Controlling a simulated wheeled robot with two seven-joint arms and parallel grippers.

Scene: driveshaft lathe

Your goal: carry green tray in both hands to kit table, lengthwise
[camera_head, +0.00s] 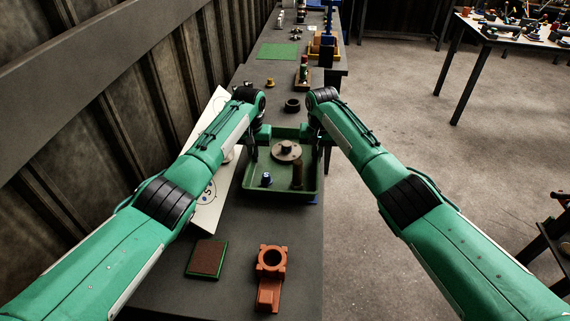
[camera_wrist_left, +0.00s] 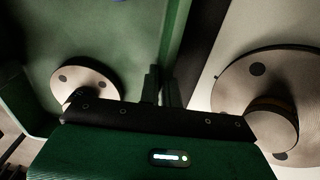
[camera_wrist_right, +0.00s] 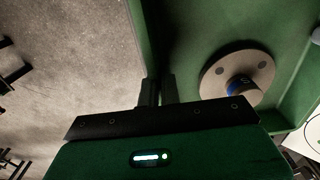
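The green tray (camera_head: 272,195) is in the middle of the head view, over the dark bench. In both wrist views the fingers are closed together on the tray wall, in the left wrist view (camera_wrist_left: 163,88) and the right (camera_wrist_right: 158,90). I cannot tell whether the tray touches the bench.
A white sheet (camera_head: 207,212) with a disc part lies left of the tray. A brown-topped green plate (camera_head: 206,259) and an orange bracket (camera_head: 270,277) lie nearer. A dark ring (camera_head: 292,105) and a green mat (camera_head: 279,51) are beyond. A table with parts (camera_head: 500,35) stands across open floor.

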